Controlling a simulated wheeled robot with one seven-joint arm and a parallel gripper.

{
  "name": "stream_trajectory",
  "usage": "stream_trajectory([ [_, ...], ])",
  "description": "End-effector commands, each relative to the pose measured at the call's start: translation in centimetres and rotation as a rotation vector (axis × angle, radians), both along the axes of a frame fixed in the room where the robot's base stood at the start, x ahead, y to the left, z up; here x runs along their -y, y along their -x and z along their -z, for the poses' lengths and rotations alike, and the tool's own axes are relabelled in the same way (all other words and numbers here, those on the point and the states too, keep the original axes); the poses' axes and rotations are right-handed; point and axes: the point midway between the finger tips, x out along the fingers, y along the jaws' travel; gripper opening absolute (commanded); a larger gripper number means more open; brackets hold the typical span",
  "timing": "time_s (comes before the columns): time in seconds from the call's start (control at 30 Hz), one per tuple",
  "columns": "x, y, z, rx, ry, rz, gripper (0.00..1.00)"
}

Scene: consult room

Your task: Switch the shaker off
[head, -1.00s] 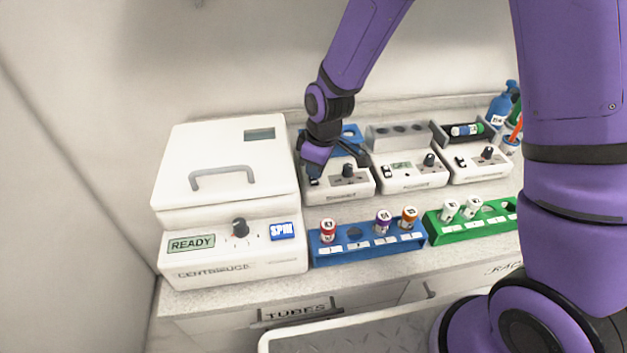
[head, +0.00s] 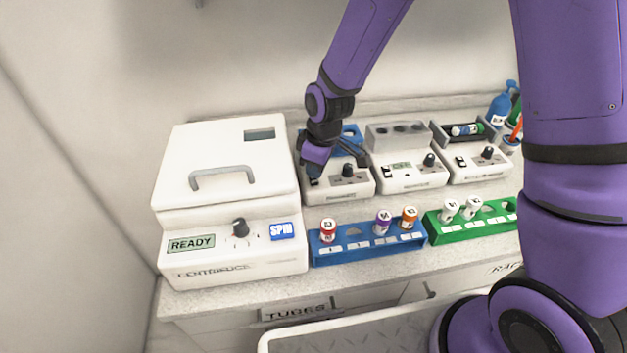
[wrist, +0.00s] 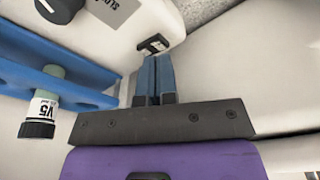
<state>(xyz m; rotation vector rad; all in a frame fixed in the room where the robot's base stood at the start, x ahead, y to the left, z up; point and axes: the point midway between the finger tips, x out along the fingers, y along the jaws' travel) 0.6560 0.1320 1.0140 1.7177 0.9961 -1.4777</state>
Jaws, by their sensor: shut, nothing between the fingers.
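The leftmost of the three small white devices, with a blue rack on top, appears to be the shaker (head: 350,189). Its dark knob (head: 348,170) shows on its front. In the wrist view a black rocker switch (wrist: 153,44) sits on its white panel, just beyond the fingertips; I cannot tell which way it is tipped. My gripper (wrist: 154,62) is shut and empty, its blue-grey fingers together, close to the switch; contact is unclear. In the head view my gripper (head: 312,173) is over the shaker's left front and hides the switch area.
A white centrifuge (head: 225,265) stands close on the left. Two similar devices (head: 408,178) (head: 478,168) stand to the right. A blue tube rack (head: 368,255) and a green tube rack (head: 470,228) lie in front. A capped tube (wrist: 42,110) shows in the shaker's blue rack.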

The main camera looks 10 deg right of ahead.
Motion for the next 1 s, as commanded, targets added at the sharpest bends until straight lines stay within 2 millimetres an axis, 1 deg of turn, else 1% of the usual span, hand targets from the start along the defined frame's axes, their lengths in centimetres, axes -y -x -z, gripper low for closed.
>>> stream_trajectory([
  [1.0, 0.0, 0.0, 1.1, 0.000, 0.000, 0.000, 0.00],
])
